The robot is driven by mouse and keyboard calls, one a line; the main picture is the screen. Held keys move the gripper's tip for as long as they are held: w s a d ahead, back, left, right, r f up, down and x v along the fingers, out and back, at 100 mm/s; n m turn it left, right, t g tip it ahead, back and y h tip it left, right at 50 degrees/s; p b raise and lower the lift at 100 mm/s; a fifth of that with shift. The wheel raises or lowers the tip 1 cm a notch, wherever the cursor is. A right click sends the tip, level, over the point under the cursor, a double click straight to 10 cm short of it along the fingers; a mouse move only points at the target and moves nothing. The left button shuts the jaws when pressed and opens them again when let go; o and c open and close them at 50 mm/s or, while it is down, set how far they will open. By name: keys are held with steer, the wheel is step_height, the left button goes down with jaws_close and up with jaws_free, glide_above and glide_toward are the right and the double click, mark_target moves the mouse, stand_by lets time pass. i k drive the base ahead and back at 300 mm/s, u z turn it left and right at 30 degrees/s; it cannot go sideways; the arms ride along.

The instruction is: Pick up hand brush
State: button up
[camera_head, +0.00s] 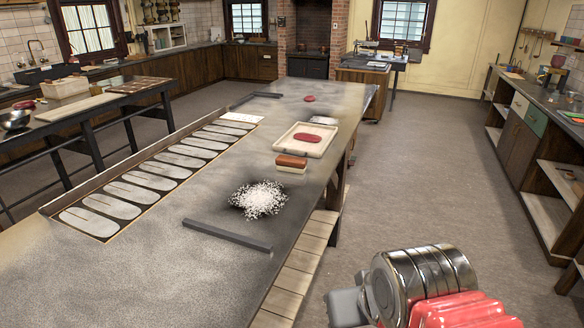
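The hand brush (291,161) appears to be the small block with a brown top and a pale cream lower part. It rests on the long grey worktable, right beside the near edge of a pale tray and close to the table's right side. Part of my own arm, chrome and red with a grey piece at its left, shows at the bottom right, beyond the table's right edge. It is well apart from the brush. No fingertips can be made out, and nothing is seen held.
The worktable (160,247) has a white powder heap (259,199) in front of the brush and a dark bar (227,235) nearer me. The pale tray (284,144) holds a red oval piece (308,137). A slotted panel (87,213) lies left. The floor (420,170) at right is clear.

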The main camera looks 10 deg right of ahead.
mark_target(283, 163)
steer(key=z, duration=1.5)
steer(key=i, duration=2.85)
